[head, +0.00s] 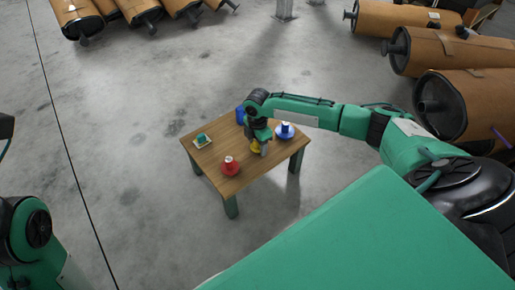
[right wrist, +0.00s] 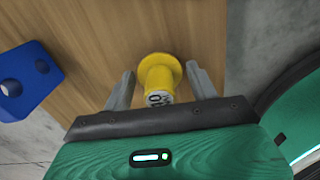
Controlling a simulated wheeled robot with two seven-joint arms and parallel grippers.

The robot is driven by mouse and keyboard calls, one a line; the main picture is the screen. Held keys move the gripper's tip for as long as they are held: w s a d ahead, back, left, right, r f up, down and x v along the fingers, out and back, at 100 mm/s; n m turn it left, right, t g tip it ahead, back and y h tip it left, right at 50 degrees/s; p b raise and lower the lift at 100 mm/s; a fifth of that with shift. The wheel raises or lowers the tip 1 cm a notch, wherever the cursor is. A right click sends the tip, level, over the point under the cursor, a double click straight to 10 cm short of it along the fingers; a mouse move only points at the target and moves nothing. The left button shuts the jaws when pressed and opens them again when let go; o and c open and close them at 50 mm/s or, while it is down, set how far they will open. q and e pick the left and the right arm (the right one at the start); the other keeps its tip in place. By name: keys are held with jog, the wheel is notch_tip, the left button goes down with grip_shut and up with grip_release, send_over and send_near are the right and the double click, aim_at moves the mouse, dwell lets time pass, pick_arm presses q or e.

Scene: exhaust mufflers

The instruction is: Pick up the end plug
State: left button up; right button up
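I take the yellow flanged piece (right wrist: 160,75) with dark markings on its end to be the end plug. It stands on the wooden table (head: 235,185). In the head view the yellow piece (head: 255,148) is partly hidden by my right gripper (head: 260,143). In the right wrist view my right gripper (right wrist: 160,75) is open, with one finger on each side of the yellow piece and small gaps beside its flange. My left gripper is not in view; only part of my left arm shows at the left edge.
Brown mufflers (head: 450,50) lie at the back.

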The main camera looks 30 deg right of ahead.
jog(key=c, duration=0.7)
jog(key=shift+r, duration=0.15)
